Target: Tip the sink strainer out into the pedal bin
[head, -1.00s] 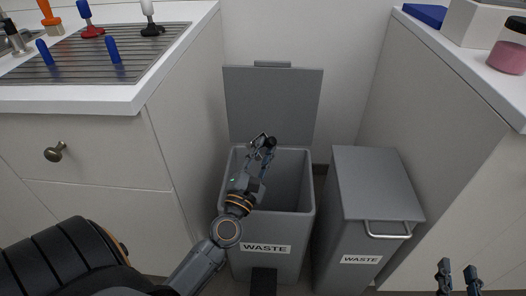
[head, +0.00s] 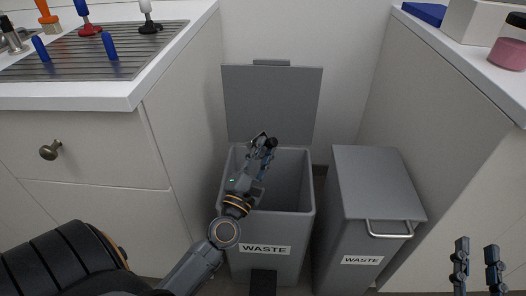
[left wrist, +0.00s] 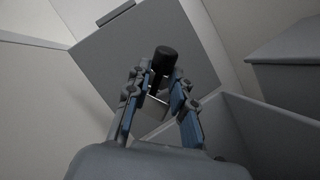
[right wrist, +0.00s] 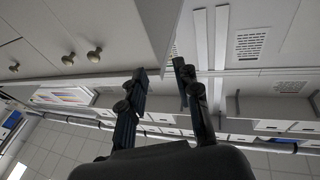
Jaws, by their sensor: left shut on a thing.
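The grey pedal bin (head: 290,228) stands between the cabinets with its lid (head: 273,103) up, a WASTE label on its front and a dark pedal (head: 262,283) below. My left gripper (head: 263,143) is over the bin's opening. It is shut on the sink strainer, whose black knob (left wrist: 165,56) and a small pale part (left wrist: 155,88) show between the fingers in the left wrist view. The rest of the strainer is hidden, and I cannot see its contents. My right gripper (head: 478,254) is empty, its fingers apart, at the lower right; it also shows in the right wrist view (right wrist: 158,74).
A second grey WASTE bin (head: 365,262), lid shut and with a bar handle (head: 388,230), stands just right. A counter with a ribbed drainer (head: 95,52) and several coloured tools is at left. A jar of pink pigment (head: 508,55) stands on the right counter.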

